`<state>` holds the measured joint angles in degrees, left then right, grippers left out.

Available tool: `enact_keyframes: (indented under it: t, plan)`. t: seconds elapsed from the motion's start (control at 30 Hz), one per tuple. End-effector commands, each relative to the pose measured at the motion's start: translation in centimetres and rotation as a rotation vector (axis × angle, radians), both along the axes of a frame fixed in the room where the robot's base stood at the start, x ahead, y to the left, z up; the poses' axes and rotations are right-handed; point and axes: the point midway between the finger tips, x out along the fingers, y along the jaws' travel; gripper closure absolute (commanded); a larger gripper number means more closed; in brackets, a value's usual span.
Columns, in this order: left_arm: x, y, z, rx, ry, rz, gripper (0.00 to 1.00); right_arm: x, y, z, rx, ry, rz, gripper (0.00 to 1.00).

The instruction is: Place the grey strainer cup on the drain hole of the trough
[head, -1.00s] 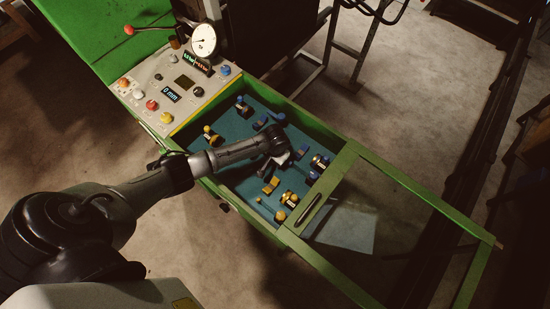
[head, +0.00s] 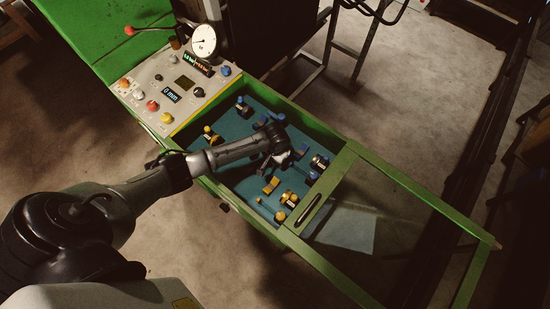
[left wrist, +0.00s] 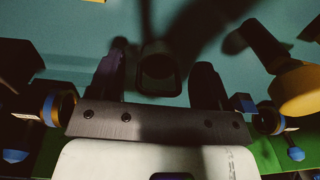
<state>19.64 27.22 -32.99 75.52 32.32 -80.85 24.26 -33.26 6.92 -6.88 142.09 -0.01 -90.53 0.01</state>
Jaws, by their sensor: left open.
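The green-walled trough (head: 312,128) has a teal floor with blue and yellow pieces on it. My left gripper (head: 277,163) is over the middle of the trough, pointing down at the floor. In the left wrist view my left gripper (left wrist: 157,76) is open, with its two dark fingers apart. Between them is a dark grey, cup-like piece (left wrist: 160,68) with a dark opening. It looks like the strainer cup, but shadow makes this unsure. I cannot tell whether the fingers touch it. I cannot make out the drain hole. My right gripper is not in view.
Yellow and blue fittings (head: 319,162) lie around the gripper in the trough. A control panel (head: 172,88) with buttons and a gauge (head: 203,41) stands at the trough's left end. A green frame (head: 420,190) extends to the right.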

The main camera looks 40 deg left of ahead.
Motion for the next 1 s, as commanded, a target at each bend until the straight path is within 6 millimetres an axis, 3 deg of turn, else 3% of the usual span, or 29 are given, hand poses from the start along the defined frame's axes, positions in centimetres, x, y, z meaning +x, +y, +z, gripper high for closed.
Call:
enact_keyframes:
  t: [0.2, 0.5, 0.87, 1.0]
  plan:
    - [0.0, -0.1, 4.5, -0.001, -0.003, -0.001, 0.29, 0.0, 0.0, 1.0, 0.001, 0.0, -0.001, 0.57]
    - [0.0, -0.2, 8.9, -0.001, -0.001, -0.001, 0.29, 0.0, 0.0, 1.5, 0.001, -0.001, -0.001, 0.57]
    - [-0.2, -0.4, 10.3, -0.003, 0.0, -0.004, 0.29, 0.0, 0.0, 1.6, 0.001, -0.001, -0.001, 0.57]
    - [-2.2, -2.6, 9.4, -0.026, -0.015, -0.059, 0.29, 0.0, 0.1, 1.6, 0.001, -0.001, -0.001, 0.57]
